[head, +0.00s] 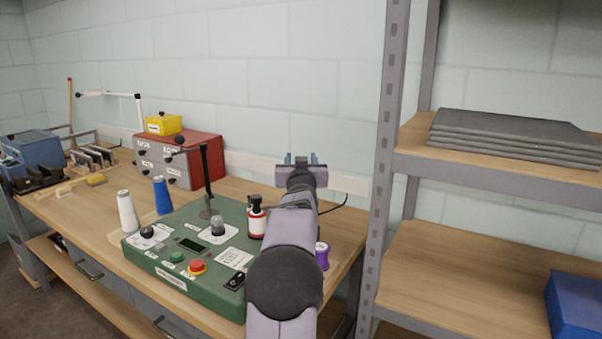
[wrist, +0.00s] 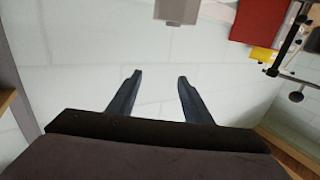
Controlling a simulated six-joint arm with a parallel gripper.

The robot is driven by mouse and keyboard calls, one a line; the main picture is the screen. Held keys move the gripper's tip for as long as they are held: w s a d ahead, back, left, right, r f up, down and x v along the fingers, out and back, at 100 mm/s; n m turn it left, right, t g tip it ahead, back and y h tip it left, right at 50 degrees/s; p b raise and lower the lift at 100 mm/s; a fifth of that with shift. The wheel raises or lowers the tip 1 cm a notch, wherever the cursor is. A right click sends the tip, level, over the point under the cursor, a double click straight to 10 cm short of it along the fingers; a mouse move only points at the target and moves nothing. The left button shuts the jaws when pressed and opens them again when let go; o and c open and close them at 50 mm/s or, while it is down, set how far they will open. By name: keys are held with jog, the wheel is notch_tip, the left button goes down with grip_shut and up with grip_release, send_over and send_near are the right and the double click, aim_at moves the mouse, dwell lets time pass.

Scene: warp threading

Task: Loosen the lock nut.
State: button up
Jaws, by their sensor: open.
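My gripper (head: 302,158) is raised above the back right of the workbench, before the wall. In the wrist view its two dark fingers (wrist: 159,76) are apart with nothing between them. The green control box (head: 188,246) sits on the bench below and left of it. A black upright post (head: 206,178) with a cross arm and round knobs rises from the box; a similar dark rod with knobs shows in the wrist view (wrist: 289,45), well right of the fingers. I cannot pick out the lock nut for certain in either view.
A white cone (head: 127,212), a blue cone (head: 162,196) and a red-and-white bottle (head: 257,218) stand around the box. A purple spool (head: 321,256) is partly behind my arm. A red cabinet (head: 180,157) stands behind. A shelf upright (head: 386,130) is close on the right.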

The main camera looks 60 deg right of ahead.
jog(key=shift+r, duration=0.7)
jog(key=w+a+f+m+h+p, duration=0.1)
jog(key=w+a+f+m+p, duration=0.15)
jog(key=w+p, duration=0.6)
jog(key=s+a+f+m+g+h+p, duration=0.2)
jog(key=s+a+f+m+g+p, duration=0.1)
jog(key=s+a+f+g+p, duration=0.7)
jog(key=shift+m+t, duration=0.25)
jog(key=shift+t, duration=0.15)
jog(key=shift+s+d+r+p, duration=0.1)
jog(key=shift+d+r+p, duration=0.3)
jog(key=shift+d+p, duration=0.85)
jog(key=shift+s+d+r+p, duration=0.1)
jog(key=shift+d+r+p, duration=0.4)
jog(key=shift+d, duration=1.3)
jog(key=shift+s+d+r+p, duration=0.1)
jog(key=shift+d+r+p, duration=0.2)
jog(key=shift+d+p, duration=0.95)
jog(key=shift+d+b, duration=0.3)
jog(key=shift+c, duration=0.7)
jog(key=c, duration=0.9)
